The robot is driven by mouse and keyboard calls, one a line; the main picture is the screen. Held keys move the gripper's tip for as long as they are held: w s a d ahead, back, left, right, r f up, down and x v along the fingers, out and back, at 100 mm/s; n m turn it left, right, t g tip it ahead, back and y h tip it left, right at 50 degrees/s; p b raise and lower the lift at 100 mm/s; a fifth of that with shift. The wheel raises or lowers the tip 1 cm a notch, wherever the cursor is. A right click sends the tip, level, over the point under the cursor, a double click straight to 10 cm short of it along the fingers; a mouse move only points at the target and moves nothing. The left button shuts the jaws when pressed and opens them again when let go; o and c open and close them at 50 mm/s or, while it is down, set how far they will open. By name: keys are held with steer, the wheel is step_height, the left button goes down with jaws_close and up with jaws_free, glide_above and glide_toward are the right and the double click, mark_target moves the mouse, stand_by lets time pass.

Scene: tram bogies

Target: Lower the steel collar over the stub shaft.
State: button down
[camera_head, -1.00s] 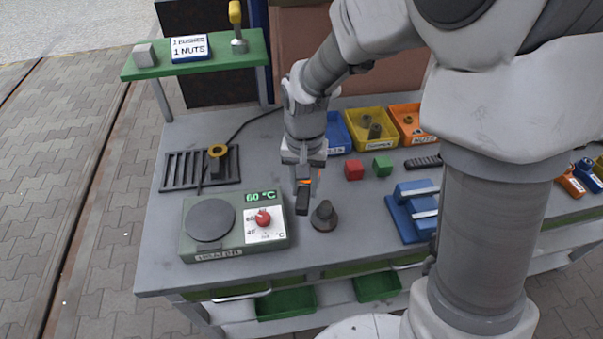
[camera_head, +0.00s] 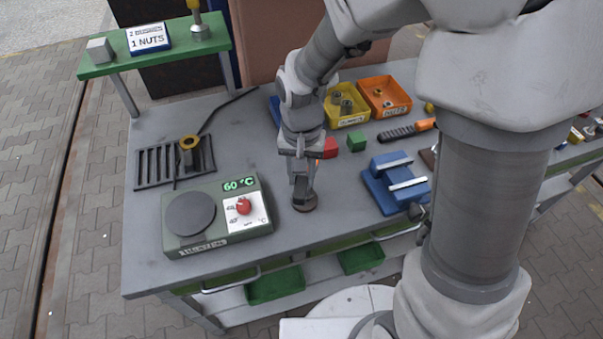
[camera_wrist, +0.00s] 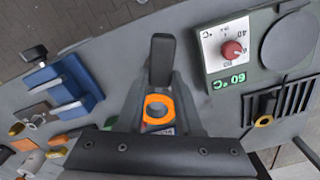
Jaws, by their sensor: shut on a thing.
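In the head view my gripper (camera_head: 302,188) points down at the stub shaft (camera_head: 305,206). Only the shaft's dark round base shows below the fingers; its upper part is hidden. I cannot tell whether the collar is around the shaft or above it.
A green heater (camera_head: 216,216) reading 60 °C stands left of the gripper. A blue clamp-like fixture (camera_head: 397,184) is to the right. Red (camera_head: 329,148) and green (camera_head: 357,141) blocks and a yellow bin (camera_head: 346,121) are behind.

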steer(key=shift+f+b, duration=2.35)
steer(key=shift+f, duration=0.55)
steer(key=shift+f+b, duration=2.85)
steer(key=shift+f, duration=0.5)
steer(key=c, duration=0.5)
jaws_free()
step_height(320, 180, up, 18)
steer(key=f+p, duration=0.1)
steer(key=p, duration=0.1)
glide_above(302, 179)
steer(key=shift+r, duration=0.25)
steer(key=s+d+r+n+t, duration=0.1)
steer(key=s+d+r+t, duration=0.4)
steer(key=s+d, duration=0.6)
steer(key=shift+d+r+n+t, duration=0.3)
steer(key=shift+d+r+n, duration=0.15)
steer(key=shift+d, duration=0.4)
